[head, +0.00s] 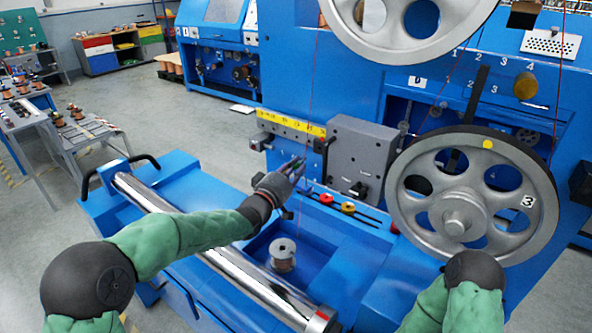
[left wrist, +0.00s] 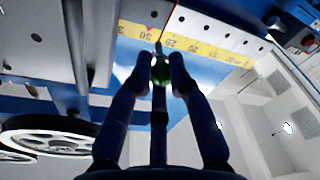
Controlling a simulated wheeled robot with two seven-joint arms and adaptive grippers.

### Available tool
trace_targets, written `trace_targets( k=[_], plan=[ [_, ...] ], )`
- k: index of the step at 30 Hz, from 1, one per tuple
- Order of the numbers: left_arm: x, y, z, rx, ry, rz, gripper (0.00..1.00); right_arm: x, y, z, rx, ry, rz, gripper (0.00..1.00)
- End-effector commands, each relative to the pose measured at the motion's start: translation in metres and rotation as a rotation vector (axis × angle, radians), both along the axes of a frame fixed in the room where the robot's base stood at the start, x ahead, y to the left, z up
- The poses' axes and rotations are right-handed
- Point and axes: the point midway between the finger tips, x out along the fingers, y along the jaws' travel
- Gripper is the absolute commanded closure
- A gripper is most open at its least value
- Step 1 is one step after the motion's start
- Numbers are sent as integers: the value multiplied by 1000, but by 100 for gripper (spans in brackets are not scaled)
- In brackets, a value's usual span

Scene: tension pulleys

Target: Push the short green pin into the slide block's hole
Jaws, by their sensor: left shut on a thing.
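My left gripper (head: 297,170) is in front of the grey rail with the yellow scale, and its fingers point up toward it. In the left wrist view, the fingers (left wrist: 160,72) are shut on the short green pin (left wrist: 160,75). The pin's green part shows between the fingertips, close to the lower edge of the yellow scale (left wrist: 195,48). In the head view, the hand hides most of the pin. I cannot make out the slide block's hole, nor whether the pin touches it.
A grey box (head: 360,155) with a black knob stands right of the scale. A large spoked pulley (head: 455,222) is farther right. Red and yellow knobs (head: 347,207) sit on slots below. A spool (head: 283,254) stands in the blue tray near a steel roller (head: 250,285).

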Motion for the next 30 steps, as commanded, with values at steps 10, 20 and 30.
trace_targets(
  k=[10, 20, 30],
  plan=[
    [23, -16, 1, 1, 2, -1, 100, 0, 0, 10, 0, 0, 0, 60],
    [45, -31, 1, 1, 2, -1, 100, 0, 0, 18, 0, 0, 0, 60],
    [53, -36, 0, 1, 1, 0, 100, 0, 0, 20, 0, 0, 0, 60]
  ],
)
